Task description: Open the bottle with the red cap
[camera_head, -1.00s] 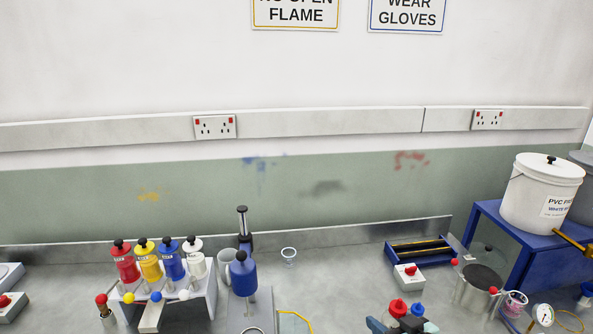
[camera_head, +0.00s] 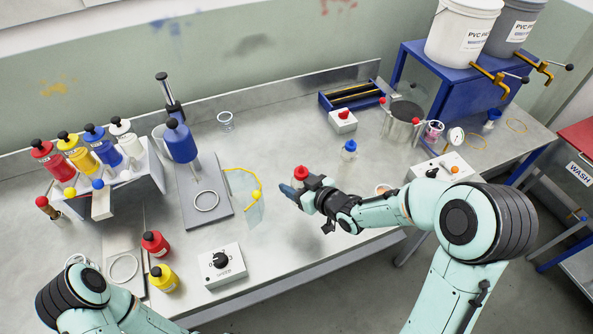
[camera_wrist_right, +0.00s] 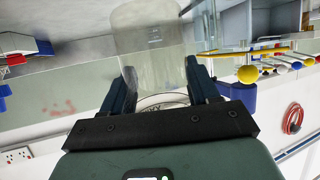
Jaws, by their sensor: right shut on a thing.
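The bottle with the red cap (camera_head: 301,172) is at my right gripper (camera_head: 290,190) over the middle front of the bench. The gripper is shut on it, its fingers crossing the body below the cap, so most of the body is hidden. I cannot tell whether its base touches the bench. In the right wrist view a clear, see-through bottle body (camera_wrist_right: 150,50) lies between the two dark fingers (camera_wrist_right: 160,88); the cap does not show there. My left arm shows at the lower left, but its gripper is not in view.
A bottle with a blue cap (camera_head: 349,152) stands to the right, apart from the gripper. A red-button box (camera_head: 343,121) and metal pot (camera_head: 403,120) are behind. Left are a stand with a blue bottle (camera_head: 181,142), a clear visor (camera_head: 248,205) and a dial box (camera_head: 221,267).

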